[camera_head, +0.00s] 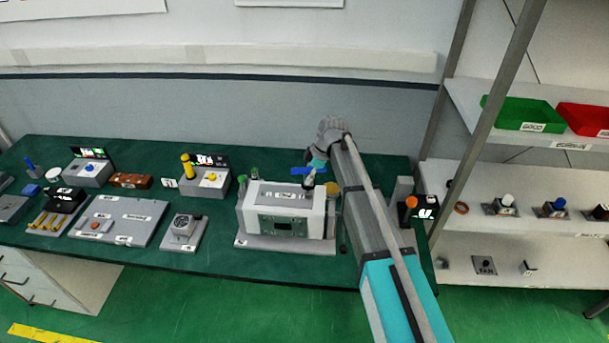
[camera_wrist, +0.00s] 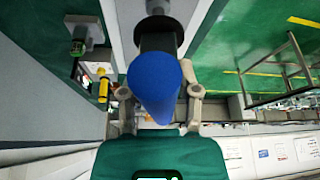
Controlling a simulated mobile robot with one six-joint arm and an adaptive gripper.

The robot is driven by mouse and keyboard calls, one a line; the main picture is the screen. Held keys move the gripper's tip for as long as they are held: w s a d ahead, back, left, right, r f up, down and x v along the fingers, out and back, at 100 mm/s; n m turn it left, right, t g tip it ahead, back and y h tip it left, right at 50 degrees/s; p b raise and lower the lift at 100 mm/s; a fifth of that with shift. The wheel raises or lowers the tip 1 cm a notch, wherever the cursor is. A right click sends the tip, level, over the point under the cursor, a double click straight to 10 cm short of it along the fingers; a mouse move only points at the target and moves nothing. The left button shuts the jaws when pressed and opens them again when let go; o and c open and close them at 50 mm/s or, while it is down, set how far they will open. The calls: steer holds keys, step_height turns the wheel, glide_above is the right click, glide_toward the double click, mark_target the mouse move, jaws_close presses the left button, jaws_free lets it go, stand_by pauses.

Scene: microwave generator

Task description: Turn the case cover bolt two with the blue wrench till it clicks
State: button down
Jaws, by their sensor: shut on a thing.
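The blue wrench (camera_wrist: 155,88) fills the middle of the wrist view, with a dark shaft beyond its blue handle. My gripper (camera_wrist: 158,93) is shut on the blue handle, one finger on each side. In the head view the blue wrench (camera_head: 302,171) shows just above the top right of the grey-white generator case (camera_head: 257,213). My gripper (camera_head: 317,165) is there too, partly covered by my arm. Case cover bolt two and the wrench tip are hidden, so I cannot tell whether they touch.
A yellow tool (camera_head: 187,166) stands in a grey block left of the case. An orange-topped tool (camera_head: 410,203) stands to the right, near the shelf (camera_head: 470,180). Flat plates and small parts cover the left of the green table (camera_head: 215,258). The wall is close behind.

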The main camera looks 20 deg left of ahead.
steer(key=shift+n+g+h, duration=0.4)
steer(key=shift+n+g, duration=0.2)
steer(key=shift+n, duration=1.3)
steer(key=m+t, duration=0.1)
steer(key=m, duration=0.3)
steer(key=shift+s+y, duration=0.1)
steer(key=shift+y, duration=0.3)
steer(key=shift+n, duration=0.6)
steer(key=shift+d+n+g+h, duration=0.1)
steer(key=shift+n+g+h, duration=0.35)
steer(key=shift+n, duration=0.65)
steer(key=shift+r+p, duration=4.45)
steer(key=shift+r, duration=0.05)
